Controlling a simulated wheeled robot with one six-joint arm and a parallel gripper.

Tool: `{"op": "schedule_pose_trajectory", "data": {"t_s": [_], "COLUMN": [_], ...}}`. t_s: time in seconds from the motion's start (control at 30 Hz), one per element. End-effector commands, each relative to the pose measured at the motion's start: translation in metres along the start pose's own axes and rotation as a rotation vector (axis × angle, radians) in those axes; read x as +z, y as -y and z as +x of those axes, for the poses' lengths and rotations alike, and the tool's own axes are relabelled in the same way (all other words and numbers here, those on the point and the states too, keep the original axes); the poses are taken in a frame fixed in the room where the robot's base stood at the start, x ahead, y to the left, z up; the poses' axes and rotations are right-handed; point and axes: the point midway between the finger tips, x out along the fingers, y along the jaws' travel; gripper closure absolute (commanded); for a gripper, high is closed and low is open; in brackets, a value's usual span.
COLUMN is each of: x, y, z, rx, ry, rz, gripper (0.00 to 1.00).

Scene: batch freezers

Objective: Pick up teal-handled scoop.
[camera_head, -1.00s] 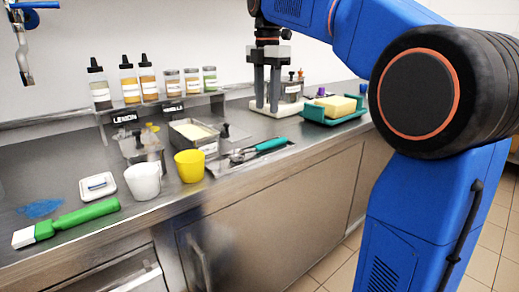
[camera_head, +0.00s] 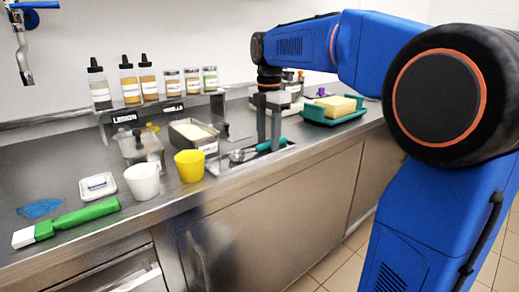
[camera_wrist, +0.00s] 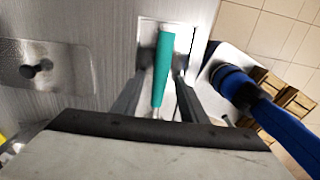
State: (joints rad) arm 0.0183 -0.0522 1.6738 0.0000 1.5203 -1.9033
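The teal-handled scoop (camera_head: 284,141) lies in a shallow metal tray (camera_head: 222,168) on the steel counter. Its metal end points left in the head view, towards the yellow cup. My gripper (camera_head: 268,146) points down at the teal handle, one finger partly covering it. In the wrist view, the teal handle (camera_wrist: 163,65) runs lengthwise between the two fingers of my gripper (camera_wrist: 158,85). The fingers are apart, with a gap on each side of the handle. The scoop's metal end is mostly hidden there by the gripper body.
A yellow cup (camera_head: 189,166) and a white cup (camera_head: 142,181) stand left of the tray. A metal pan (camera_head: 194,136) is behind. A teal tray (camera_head: 333,117) holding a yellow block is to the right. A green-handled spatula (camera_head: 85,216) lies front left.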

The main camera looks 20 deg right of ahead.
Motion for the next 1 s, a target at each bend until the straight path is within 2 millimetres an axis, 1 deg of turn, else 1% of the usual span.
{"op": "schedule_pose_trajectory", "data": {"t_s": [0.1,0.27,0.3,0.37,0.4,0.43,0.77,0.87,1.0], "x": [0.0,0.0,0.0,0.0,0.0,0.0,0.0,0.0,0.0], "y": [0.0,0.0,0.0,0.0,0.0,0.0,0.0,-0.001,-0.001], "z": [0.003,0.003,0.003,0.003,0.003,0.003,0.0,-0.008,-0.03], "rx": [0.0,0.0,0.0,0.0,0.0,0.0,0.001,0.003,0.003], "ry": [0.0,0.0,0.0,0.0,0.0,0.0,0.0,0.001,0.001], "rz": [0.0,0.0,0.0,0.0,0.0,0.0,0.0,0.0,0.0], "gripper": [0.61,0.61,0.71,0.85,0.94,1.0,1.0,1.0,1.0]}}
